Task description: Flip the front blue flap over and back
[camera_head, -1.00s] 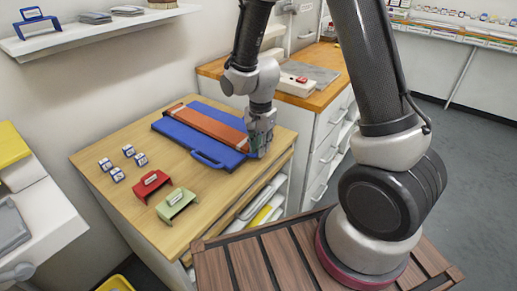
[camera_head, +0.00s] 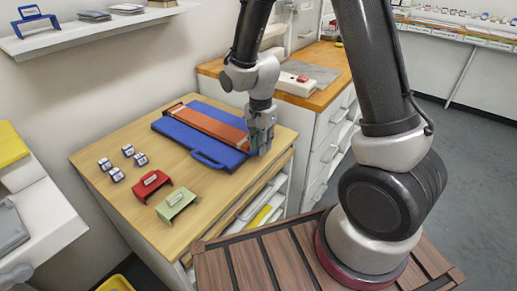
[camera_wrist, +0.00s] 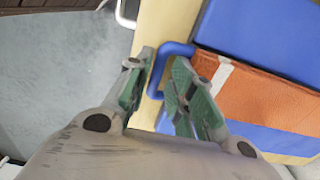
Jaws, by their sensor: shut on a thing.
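A flat blue piece (camera_head: 175,128) with an orange strip (camera_head: 218,124) across it lies on the wooden table. A blue loop handle (camera_head: 210,160) sticks out from its front edge, toward the left. My gripper (camera_head: 260,148) is low at the right end of the blue piece. In the wrist view, my gripper (camera_wrist: 160,75) has its green-padded fingers on either side of a blue loop (camera_wrist: 176,47), beside the orange strip's end and its white band. My gripper is shut on this loop. The fingers hide part of the loop.
A red stand (camera_head: 151,184), a green stand (camera_head: 176,204) and several small white-and-blue blocks (camera_head: 128,150) stand on the table (camera_head: 105,200) to the left. A drawer cabinet (camera_head: 325,150) is close behind my gripper. The table's right edge is near.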

